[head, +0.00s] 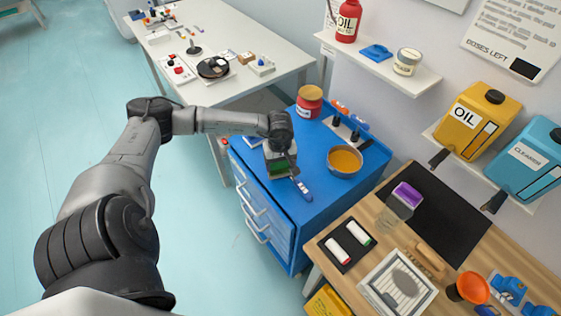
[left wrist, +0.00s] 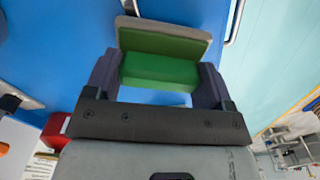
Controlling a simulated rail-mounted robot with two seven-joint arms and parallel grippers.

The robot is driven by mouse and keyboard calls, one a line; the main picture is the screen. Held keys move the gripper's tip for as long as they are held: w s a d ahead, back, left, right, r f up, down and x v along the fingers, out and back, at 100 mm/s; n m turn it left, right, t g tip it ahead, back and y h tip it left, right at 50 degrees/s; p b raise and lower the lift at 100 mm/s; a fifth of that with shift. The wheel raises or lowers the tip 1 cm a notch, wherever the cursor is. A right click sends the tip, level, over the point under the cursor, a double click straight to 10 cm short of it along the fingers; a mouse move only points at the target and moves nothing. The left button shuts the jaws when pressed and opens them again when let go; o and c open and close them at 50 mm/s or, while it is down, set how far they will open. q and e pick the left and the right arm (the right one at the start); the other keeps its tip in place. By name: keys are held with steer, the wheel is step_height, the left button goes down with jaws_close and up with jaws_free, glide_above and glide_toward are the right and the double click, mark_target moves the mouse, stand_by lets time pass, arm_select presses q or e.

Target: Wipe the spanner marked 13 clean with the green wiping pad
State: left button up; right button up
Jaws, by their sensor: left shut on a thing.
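My left gripper (head: 280,160) is over the front part of the blue cabinet top, shut on the green wiping pad (head: 279,168). In the left wrist view, the green pad (left wrist: 163,70) with its grey-brown plate sits between the two dark fingers (left wrist: 158,84). A small blue piece with a pale mark (head: 302,189) lies beside the pad on the cabinet top. I cannot tell whether it is part of a spanner, and no number 13 is readable. Pad and gripper hide the surface beneath them. My right gripper is not in view.
On the blue cabinet (head: 318,215) stand a red jar (head: 309,101), a bowl of orange stuff (head: 345,161) and a holder with orange- and blue-topped items (head: 347,127). A wooden bench (head: 455,262) with trays is at right, a white table (head: 226,91) behind.

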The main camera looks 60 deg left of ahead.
arm_select(q)
steer(key=shift+r+p, duration=1.6)
steer(key=shift+r, duration=1.75)
